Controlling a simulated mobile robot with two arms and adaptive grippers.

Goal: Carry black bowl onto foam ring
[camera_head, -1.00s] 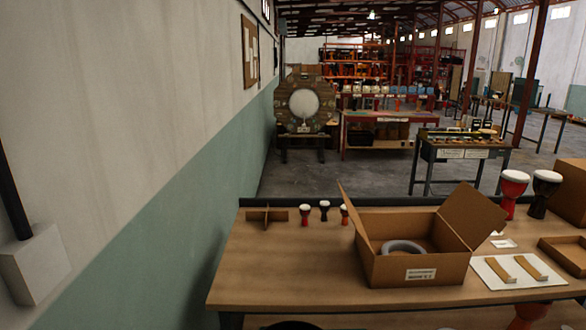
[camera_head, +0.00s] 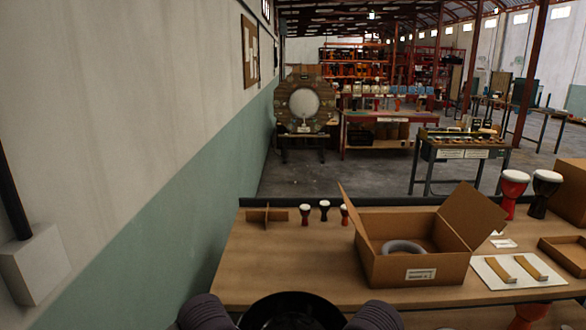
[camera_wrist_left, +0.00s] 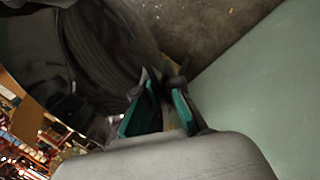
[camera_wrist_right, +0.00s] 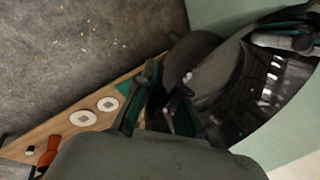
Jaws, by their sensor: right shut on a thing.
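The black bowl (camera_head: 292,312) is at the bottom middle of the head view, in front of the table and between my two arms; its lower part is cut off. My right gripper (camera_wrist_right: 160,95) is shut on the bowl's rim in the right wrist view, where the dark bowl (camera_wrist_right: 205,70) fills the upper middle. My left gripper (camera_wrist_left: 163,85) is at the opposite side of the bowl (camera_wrist_left: 100,50); how firmly its fingers close on the rim is unclear. The grey foam ring (camera_head: 403,247) lies inside the open cardboard box on the table.
The cardboard box (camera_head: 415,270) has raised flaps at left and right. A white board with two wooden strips (camera_head: 515,270) lies right of it. Small drums (camera_head: 324,210) and a cardboard divider (camera_head: 265,216) stand at the back left. The table's (camera_head: 290,265) left front is clear.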

